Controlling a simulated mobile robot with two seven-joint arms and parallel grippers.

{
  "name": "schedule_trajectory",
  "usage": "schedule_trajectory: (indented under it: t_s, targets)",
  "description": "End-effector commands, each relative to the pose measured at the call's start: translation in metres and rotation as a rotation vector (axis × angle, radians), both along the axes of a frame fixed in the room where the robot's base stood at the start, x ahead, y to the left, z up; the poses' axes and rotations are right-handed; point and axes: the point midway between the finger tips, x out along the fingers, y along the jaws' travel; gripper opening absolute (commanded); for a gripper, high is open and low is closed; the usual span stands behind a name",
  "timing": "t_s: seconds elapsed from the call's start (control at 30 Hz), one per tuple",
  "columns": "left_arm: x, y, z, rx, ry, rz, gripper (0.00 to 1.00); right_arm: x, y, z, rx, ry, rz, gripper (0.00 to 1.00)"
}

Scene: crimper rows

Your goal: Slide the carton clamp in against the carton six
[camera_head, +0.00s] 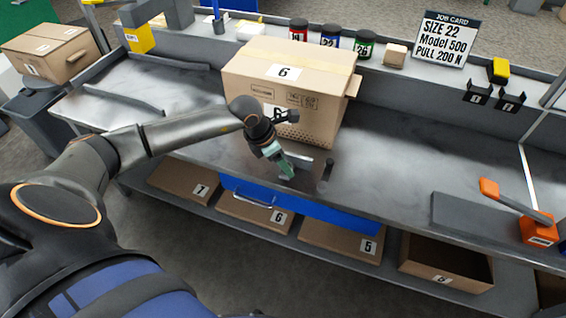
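Carton six (340,103) is a large brown box with a "6" label, standing on the grey bench. My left gripper (287,172), with greenish fingers, reaches down in front of the carton's near face, low over the bench. A small grey metal piece with a dark upright post (325,178), which looks like the carton clamp, sits just right of the fingers near the bench's front edge. The fingers overlap this piece in the picture. I cannot tell whether they grip it or whether it touches the carton. My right gripper is not in view.
Numbered boxes, including a "7" (180,183), lie on the shelf below the bench. A job card (445,38) and small jars stand on the back ledge. An orange-handled tool (538,229) is at the right. The bench right of the carton is mostly clear.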

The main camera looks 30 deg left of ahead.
Motion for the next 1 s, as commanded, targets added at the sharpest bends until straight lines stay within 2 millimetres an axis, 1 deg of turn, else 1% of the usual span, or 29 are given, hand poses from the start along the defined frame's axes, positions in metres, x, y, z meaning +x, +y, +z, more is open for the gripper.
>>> schedule_trajectory:
  t_s: [0.3, 0.9, 1.0]
  targets:
    - [0.0008, -0.0006, -0.0023, 0.000, 0.000, -0.001, 0.67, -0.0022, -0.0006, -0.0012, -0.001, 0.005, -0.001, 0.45]
    - [0.0007, -0.0005, -0.0021, 0.000, 0.000, 0.000, 0.00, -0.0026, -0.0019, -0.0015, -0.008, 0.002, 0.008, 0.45]
    - [0.0007, -0.0005, -0.0020, 0.000, 0.000, 0.000, 0.00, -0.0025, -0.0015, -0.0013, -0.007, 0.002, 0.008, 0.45]
